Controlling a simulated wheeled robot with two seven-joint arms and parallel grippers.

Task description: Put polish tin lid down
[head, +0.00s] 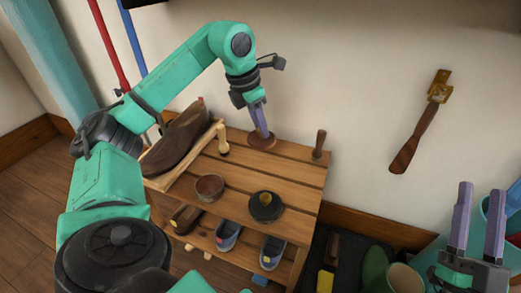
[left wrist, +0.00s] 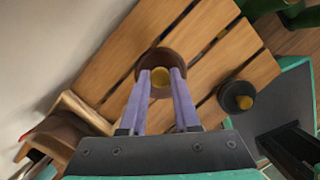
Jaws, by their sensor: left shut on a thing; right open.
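My left gripper (head: 264,135) points down at the back of the slatted wooden bench top (head: 232,172), shut on the polish tin lid (head: 262,145), a round brown disc. In the left wrist view the lid (left wrist: 161,55) lies flat below the fingers, its yellow knob between the fingertips. The lid is at or just above the slats; I cannot tell if it touches. A brown open round tin (head: 209,187) stands at front left of the bench. A black round piece with a yellow knob (head: 265,206) sits at front right. My right gripper (head: 480,190) is open and empty, off to the right.
A brown shoe (head: 178,140) on a wooden frame fills the bench's left. A pale wooden handle (head: 223,142) and a dark upright handle (head: 319,145) flank the lid. Shoes (head: 272,252) sit on the lower shelf. A brush-like tool (head: 423,125) hangs on the wall behind.

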